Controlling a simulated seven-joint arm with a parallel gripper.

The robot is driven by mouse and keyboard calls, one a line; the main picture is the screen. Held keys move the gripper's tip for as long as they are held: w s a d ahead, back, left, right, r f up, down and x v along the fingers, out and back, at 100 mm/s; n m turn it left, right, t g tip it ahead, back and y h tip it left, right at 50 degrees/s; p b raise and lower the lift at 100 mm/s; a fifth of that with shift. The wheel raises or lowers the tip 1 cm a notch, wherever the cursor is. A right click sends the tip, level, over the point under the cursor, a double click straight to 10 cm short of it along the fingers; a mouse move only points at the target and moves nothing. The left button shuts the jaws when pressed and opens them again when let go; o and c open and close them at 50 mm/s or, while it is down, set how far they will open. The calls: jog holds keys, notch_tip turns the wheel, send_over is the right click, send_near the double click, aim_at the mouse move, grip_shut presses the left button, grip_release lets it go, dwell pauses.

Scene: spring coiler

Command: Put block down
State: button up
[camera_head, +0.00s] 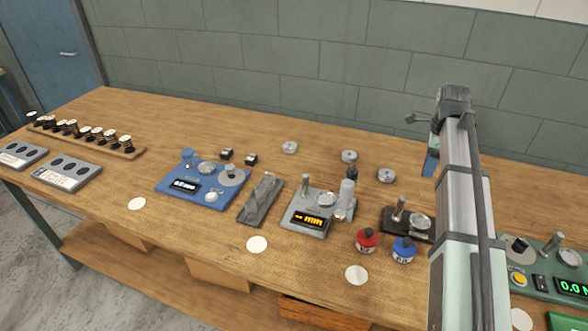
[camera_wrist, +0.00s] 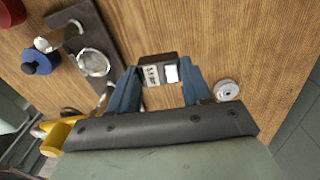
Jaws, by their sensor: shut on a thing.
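A small dark block (camera_wrist: 158,68) with a white label and a white square on it sits between the blue fingers of my gripper (camera_wrist: 160,80) in the wrist view. The fingers are shut on it from both sides. Wooden table top surrounds it in that view; I cannot tell whether it touches the wood. In the head view only a blue part of my gripper (camera_head: 431,163) shows at the right, behind my arm, and the held block is hidden. Two similar small dark blocks, one (camera_head: 227,154) and another (camera_head: 251,159), stand at the back middle of the table.
A black stand with a post and disc (camera_wrist: 93,62) is left of the block in the wrist view; a metal disc (camera_wrist: 227,90) is at its right. Red (camera_head: 367,240) and blue (camera_head: 403,249) pots, a grey gauge (camera_head: 308,222) and a green device (camera_head: 553,277) stand nearby.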

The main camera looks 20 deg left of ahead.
jog(key=s+a+n, duration=0.3)
jog(key=a, duration=1.7)
jog(key=s+a+n, duration=0.2)
jog(key=a+n, duration=0.1)
jog(key=a, duration=1.7)
jog(key=m, duration=0.5)
send_near(283, 170)
jog(key=shift+f, duration=2.95)
jog(key=shift+f, duration=0.15)
jog(key=o, duration=1.2)
jog(key=shift+o, duration=0.2)
